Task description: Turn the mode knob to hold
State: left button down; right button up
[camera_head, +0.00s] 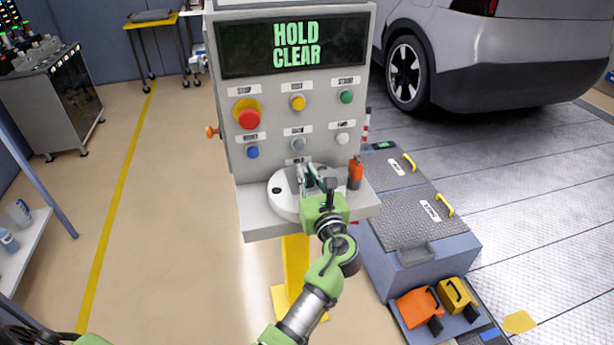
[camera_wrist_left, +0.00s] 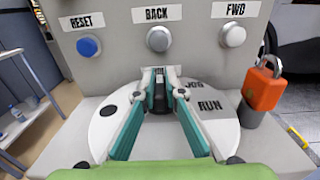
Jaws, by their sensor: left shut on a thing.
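The control panel (camera_head: 358,110) stands in front of me, and its display (camera_head: 294,46) reads "HOLD CLEAR" in green. The mode knob's round white dial plate (camera_head: 284,207) lies on the panel's lower ledge. My left gripper (camera_head: 308,178) reaches over this plate from the front. In the left wrist view, its two green-grey fingers (camera_wrist_left: 159,90) close on the dark mode knob (camera_wrist_left: 158,77) at the plate's middle. "JOG" and "RUN" show on the plate's right side. The fingers cover much of the knob, and its pointer direction cannot be told. My right gripper is out of view.
An orange padlock (camera_wrist_left: 263,88) sits close right of the dial. Above it are blue reset (camera_wrist_left: 88,46), back (camera_wrist_left: 158,38) and forward (camera_wrist_left: 233,34) buttons. A red stop button (camera_head: 248,117) is higher left. A car (camera_head: 480,60) stands at right.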

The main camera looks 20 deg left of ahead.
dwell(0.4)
pick_arm(q)
jog(key=c, duration=2.1)
grip_release()
